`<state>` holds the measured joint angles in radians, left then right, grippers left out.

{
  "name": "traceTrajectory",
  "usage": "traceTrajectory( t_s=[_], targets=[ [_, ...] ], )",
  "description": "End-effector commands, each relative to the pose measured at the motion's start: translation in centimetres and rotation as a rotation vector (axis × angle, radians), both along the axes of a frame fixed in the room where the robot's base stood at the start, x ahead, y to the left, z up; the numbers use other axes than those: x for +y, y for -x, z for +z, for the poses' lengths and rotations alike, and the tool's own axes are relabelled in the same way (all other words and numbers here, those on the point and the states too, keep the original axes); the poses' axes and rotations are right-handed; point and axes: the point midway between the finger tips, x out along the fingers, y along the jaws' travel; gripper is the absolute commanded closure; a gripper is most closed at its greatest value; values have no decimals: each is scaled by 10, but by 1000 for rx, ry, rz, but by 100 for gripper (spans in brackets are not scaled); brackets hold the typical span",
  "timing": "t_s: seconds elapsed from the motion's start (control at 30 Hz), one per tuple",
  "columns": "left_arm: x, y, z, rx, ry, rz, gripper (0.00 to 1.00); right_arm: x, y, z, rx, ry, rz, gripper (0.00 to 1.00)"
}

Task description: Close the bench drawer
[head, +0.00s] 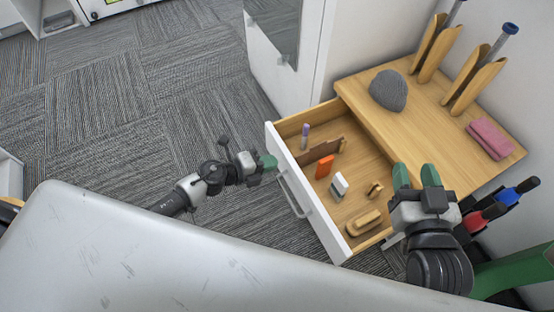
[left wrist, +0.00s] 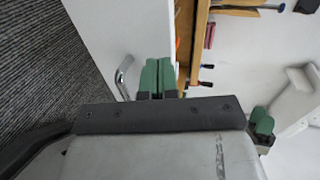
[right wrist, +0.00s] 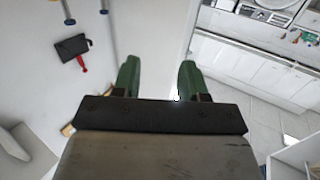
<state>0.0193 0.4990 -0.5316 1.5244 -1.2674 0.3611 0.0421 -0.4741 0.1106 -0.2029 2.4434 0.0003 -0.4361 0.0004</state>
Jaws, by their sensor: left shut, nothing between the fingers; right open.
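The bench drawer (head: 306,214) is pulled out from under the wooden bench top, with its white front and metal handle facing lower left. Several small items lie inside it, among them an orange block (head: 324,167) and a wooden brush (head: 363,222). My left gripper (head: 268,162) is shut and empty, with its green fingertips close to the drawer front near its far end; I cannot tell whether they touch. In the left wrist view the handle (left wrist: 124,78) shows left of the fingers. My right gripper (head: 415,176) is open and empty, above the drawer's right side near the bench edge.
The bench top (head: 430,126) carries a grey dome-shaped object (head: 388,90), a pink folded cloth (head: 490,138) and two wooden holders. Red and blue handled tools (head: 486,214) hang at the right. A white cabinet (head: 284,50) stands beyond the drawer. Carpet at left is clear.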

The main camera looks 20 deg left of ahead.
Motion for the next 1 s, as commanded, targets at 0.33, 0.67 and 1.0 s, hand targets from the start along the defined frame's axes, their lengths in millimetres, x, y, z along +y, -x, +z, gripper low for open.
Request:
traceTrajectory(
  t_s=[0.33, 0.67, 1.0],
  targets=[
    [-18, -17, 0, 0, 0, 1, 100, 1, -1, 6, -46, -11, 3, 57],
    [-18, -17, 1, 0, 0, 1, 100, 2, -1, 7, -46, -11, 3, 57],
    [-30, -27, 3, -1, 1, 0, 100, -3, 2, -8, 73, 20, -5, 57]
  ],
)
